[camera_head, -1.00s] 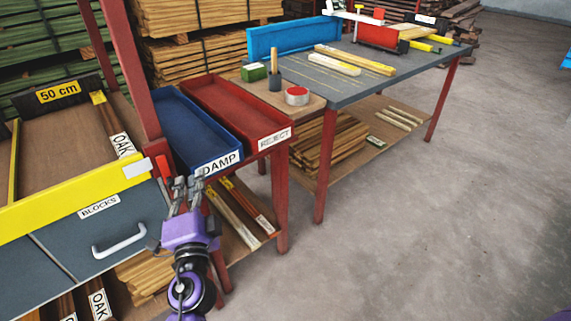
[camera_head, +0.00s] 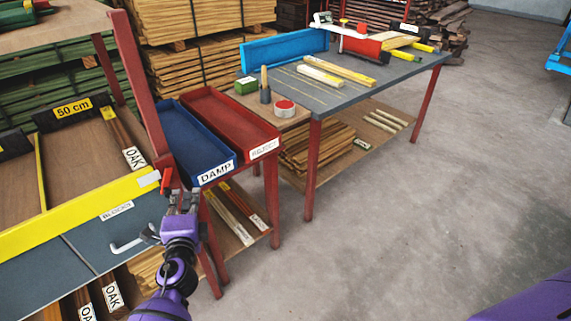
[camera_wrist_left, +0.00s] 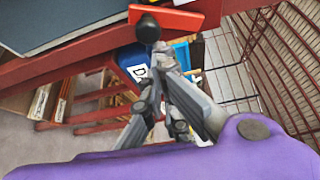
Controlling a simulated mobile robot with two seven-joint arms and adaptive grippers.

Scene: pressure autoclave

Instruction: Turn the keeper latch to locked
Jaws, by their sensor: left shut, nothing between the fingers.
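A small red piece (camera_head: 167,180), which looks like the keeper latch, is at the right end of the yellow bar, by the red post. In the left wrist view, a red plate (camera_wrist_left: 180,20) with a round black knob (camera_wrist_left: 148,28) is at the top. My left gripper (camera_head: 179,192) is shut and empty, just below the red piece in the head view. In the left wrist view its fingertips (camera_wrist_left: 160,58) are just below the knob. I cannot tell whether they touch it. The latch's exact position is partly hidden by the gripper. My right gripper is out of view.
The yellow bar (camera_head: 80,213) crosses the front of the bench above a grey drawer front with a metal handle (camera_head: 128,245). The blue DAMP tray (camera_head: 197,145) and red REJECT tray (camera_head: 235,122) stand close to the right. The floor (camera_head: 400,220) farther right is clear.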

